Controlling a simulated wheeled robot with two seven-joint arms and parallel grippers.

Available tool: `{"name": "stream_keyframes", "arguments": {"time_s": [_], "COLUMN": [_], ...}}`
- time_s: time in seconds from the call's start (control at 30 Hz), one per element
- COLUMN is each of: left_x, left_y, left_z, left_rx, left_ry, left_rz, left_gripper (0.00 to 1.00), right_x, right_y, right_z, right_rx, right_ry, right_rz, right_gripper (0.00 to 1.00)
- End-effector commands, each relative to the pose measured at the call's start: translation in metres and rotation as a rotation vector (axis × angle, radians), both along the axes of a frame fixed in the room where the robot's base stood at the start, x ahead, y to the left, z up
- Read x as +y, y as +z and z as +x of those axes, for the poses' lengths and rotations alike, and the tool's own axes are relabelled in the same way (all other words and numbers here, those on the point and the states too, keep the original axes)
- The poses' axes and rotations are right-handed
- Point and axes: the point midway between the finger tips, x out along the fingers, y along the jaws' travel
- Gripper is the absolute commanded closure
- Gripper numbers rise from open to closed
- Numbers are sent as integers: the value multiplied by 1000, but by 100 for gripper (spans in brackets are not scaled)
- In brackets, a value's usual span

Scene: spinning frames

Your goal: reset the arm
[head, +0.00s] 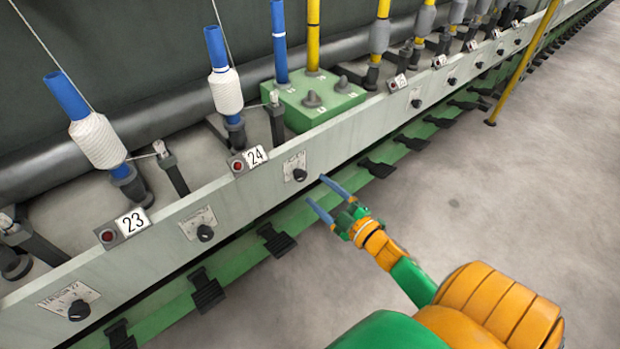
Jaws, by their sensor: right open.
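My right gripper (328,200) is at the lower middle of the head view, with its two blue fingers spread apart and nothing between them. It is in front of the grey rail of the spinning frame (240,204), near a black knob (299,175) to its upper left. I cannot tell whether the fingers touch the frame. My right arm (410,278), orange and green, reaches in from the lower right. My left gripper is not in view.
White yarn bobbins (97,141) and (226,91) sit on blue tubes behind plates 23 (132,222) and 24 (256,156). A green block (318,97) holds blue and yellow tubes. Black pedals (207,291) stick out along the bottom. Grey floor (480,200) is clear at right; a yellow pole (520,68) stands there.

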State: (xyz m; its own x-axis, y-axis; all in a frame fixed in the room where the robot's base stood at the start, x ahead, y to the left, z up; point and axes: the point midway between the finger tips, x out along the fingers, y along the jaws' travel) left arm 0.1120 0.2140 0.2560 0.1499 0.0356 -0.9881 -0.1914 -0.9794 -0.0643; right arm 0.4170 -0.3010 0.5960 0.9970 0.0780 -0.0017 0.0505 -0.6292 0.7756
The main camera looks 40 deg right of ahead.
Motion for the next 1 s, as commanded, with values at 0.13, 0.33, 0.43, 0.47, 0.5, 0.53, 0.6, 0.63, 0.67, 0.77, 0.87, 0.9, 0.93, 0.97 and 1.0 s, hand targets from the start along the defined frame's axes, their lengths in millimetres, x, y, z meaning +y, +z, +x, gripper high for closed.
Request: {"name": "stream_keyframes", "arguments": {"time_s": [0.13, 0.33, 0.43, 0.47, 0.5, 0.53, 0.6, 0.63, 0.67, 0.77, 0.87, 0.9, 0.93, 0.97, 1.0], "left_x": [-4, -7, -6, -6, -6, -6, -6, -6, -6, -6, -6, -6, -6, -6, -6], "left_y": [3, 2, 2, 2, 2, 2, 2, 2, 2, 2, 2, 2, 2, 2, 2], "left_z": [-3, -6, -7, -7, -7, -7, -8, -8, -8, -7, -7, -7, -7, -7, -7], "left_rx": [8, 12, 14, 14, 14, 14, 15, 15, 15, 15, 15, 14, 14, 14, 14], "left_ry": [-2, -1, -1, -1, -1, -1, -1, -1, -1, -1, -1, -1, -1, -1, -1], "left_rz": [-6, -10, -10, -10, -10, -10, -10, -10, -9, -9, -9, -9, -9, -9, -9], "left_gripper": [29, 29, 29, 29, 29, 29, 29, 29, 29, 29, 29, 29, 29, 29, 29], "right_x": [-1, -2, -1, -1, -1, -1, -2, -3, -4, -1, 15, 23, 30, 36, 44], "right_y": [0, 0, 0, 0, 0, 0, -9, -19, -35, -117, -202, -228, -244, -259, -277], "right_z": [-18, -20, -19, -19, -19, -19, -20, -22, -25, -51, -99, -120, -136, -153, -174], "right_rx": [1, -1, -1, -1, -1, -1, 23, 51, 95, 332, 610, 706, 775, 841, 924], "right_ry": [0, 0, 0, 0, 0, -1, -12, -26, -48, -159, -276, -315, -342, -368, -400], "right_rz": [-1, -1, -1, -1, -1, -1, 16, 37, 66, 208, 338, 376, 399, 418, 440], "right_gripper": [29, 29, 29, 29, 29, 29, 29, 29, 29, 29, 29, 29, 29, 29, 29]}}
